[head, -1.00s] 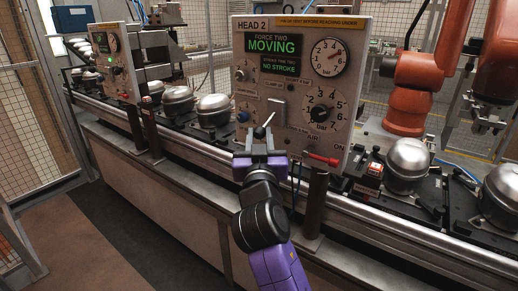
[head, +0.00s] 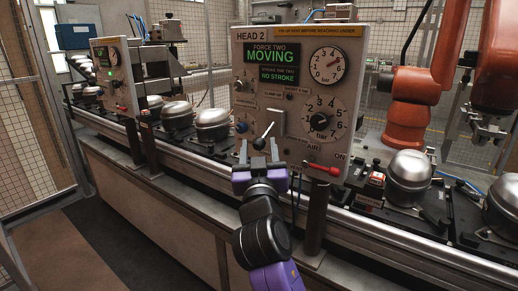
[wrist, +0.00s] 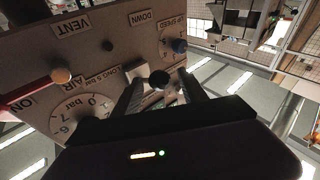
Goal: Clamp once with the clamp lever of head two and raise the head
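The head two panel (head: 245,75) is a grey box labelled HEAD 2, its green displays reading FORCE TWO MOVING and NO STROKE. Its clamp lever (head: 262,141) has a dark round knob and a pale stem on a plate low on the panel. My gripper (head: 259,150) is open in front of the lever, one finger on each side. In the wrist view the knob (wrist: 158,79) shows between my separated fingers (wrist: 160,92), with gaps beside it. I cannot tell whether a finger touches the lever.
A red-handled air valve (head: 322,169) sticks out right of my gripper. A dark post (head: 316,215) stands below it. Silver compressors (head: 408,172) sit on black pallets along the rail. An orange robot arm (head: 408,122) stands behind at right. A blue knob (head: 241,127) is left of the lever.

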